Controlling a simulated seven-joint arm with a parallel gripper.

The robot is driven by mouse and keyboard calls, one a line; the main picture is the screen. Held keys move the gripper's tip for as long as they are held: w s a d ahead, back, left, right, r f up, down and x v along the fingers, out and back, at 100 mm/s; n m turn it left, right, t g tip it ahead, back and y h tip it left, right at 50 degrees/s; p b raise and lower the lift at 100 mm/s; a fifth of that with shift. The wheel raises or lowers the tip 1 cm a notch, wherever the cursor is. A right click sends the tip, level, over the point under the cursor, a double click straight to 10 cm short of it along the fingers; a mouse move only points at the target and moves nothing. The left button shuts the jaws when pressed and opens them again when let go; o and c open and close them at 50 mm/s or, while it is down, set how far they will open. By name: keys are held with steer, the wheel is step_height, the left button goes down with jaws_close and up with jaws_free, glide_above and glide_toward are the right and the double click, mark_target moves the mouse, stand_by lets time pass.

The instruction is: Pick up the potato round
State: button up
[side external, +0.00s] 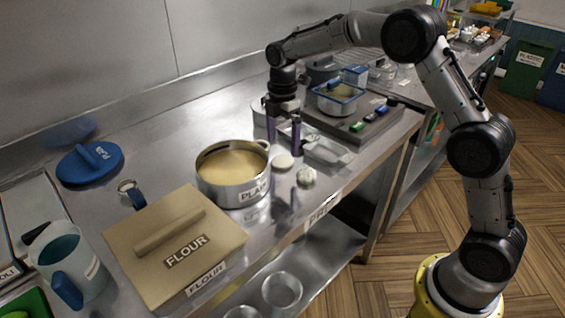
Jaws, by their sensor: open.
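A pale, flat, round piece (283,161), which looks like the potato round, lies on the steel counter just right of a large pot. My gripper (284,145) points down over the counter. Its two dark purple fingers are apart with nothing seen between them. In this view the fingertips are just above the round piece, towards the back. I cannot tell their exact height over the counter.
The pot (232,190) of pale yellow contents stands close on the left. A small whitish lump (306,177) lies to the right, near the front edge. A clear tray (328,150) and a dark board (375,128) with a blue-rimmed container (338,104) are further right. A flour box (172,262) stands front left.

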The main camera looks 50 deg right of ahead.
mark_target(283, 159)
step_height(283, 159, down, 5)
steer(key=shift+s+d+f, duration=0.1)
stand_by(0.3)
steer(key=c, duration=1)
